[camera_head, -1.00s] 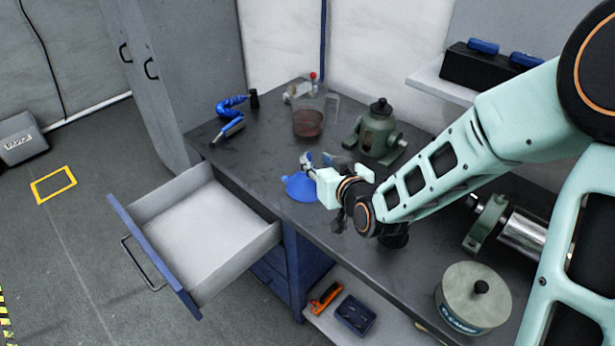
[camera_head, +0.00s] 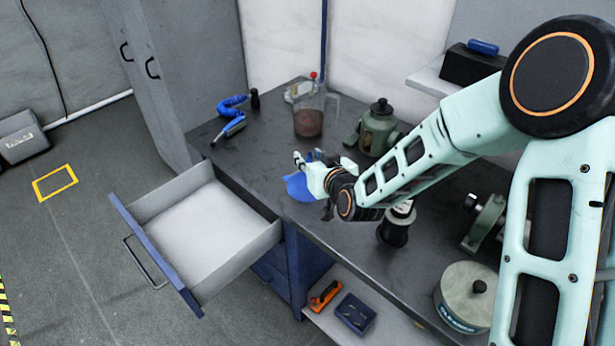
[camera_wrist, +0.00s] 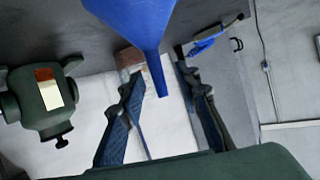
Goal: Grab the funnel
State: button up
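The blue funnel (camera_head: 297,187) rests on the dark workbench near its front edge, partly hidden by my gripper (camera_head: 303,168) in the head view. In the wrist view the funnel (camera_wrist: 140,22) fills the top middle, with its narrow spout reaching down into the gap between my fingers. My gripper (camera_wrist: 168,95) has its two dark fingers spread apart, one on each side of the spout. I see space on both sides of the spout, and no clear contact.
A clear jug (camera_head: 309,115), a blue hose tool (camera_head: 232,118) and a green machine part (camera_head: 377,128) stand farther back on the bench (camera_head: 262,158). A dark spool (camera_head: 396,228) stands under my arm. An open, empty drawer (camera_head: 205,217) sticks out at the front left.

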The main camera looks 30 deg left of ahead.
grip_shut()
jog(key=shift+r, duration=0.15)
